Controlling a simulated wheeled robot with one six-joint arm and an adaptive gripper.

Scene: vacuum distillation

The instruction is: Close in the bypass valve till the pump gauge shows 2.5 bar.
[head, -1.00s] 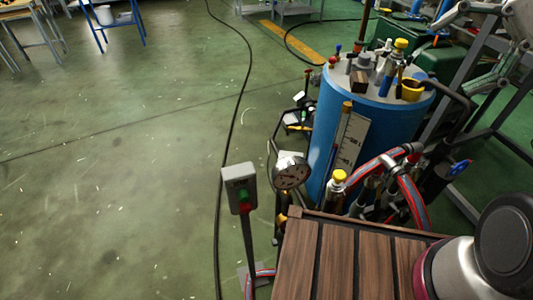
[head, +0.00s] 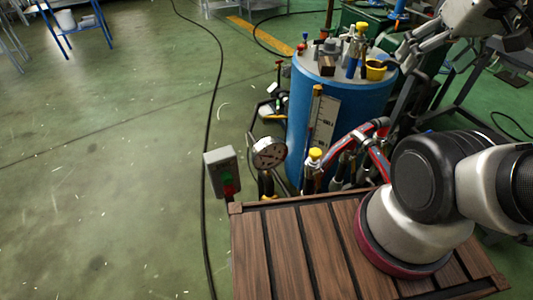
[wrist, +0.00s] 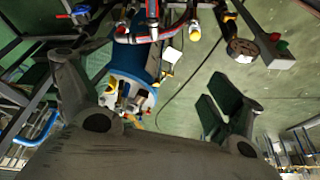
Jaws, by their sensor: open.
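The round pump gauge (head: 269,153) stands in front of the blue tank (head: 300,122) in the head view; its scale is too small to read. It also shows in the wrist view (wrist: 243,47). A yellow-capped fitting (head: 315,155) stands just right of the gauge, beside red-striped hoses (head: 358,133). A blue handle (wrist: 79,13) shows at the top left of the wrist view. I cannot tell which fitting is the bypass valve. My gripper (wrist: 148,85) is open and empty, its fingers wide apart in the wrist view. In the head view it is at the upper right, partly cut off.
A grey switch box (head: 220,172) with red and green buttons stands left of the gauge. Small tools and a yellow cup (head: 376,70) sit on the tank top. A black cable (head: 208,150) runs along the floor. The green floor at left is mostly clear.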

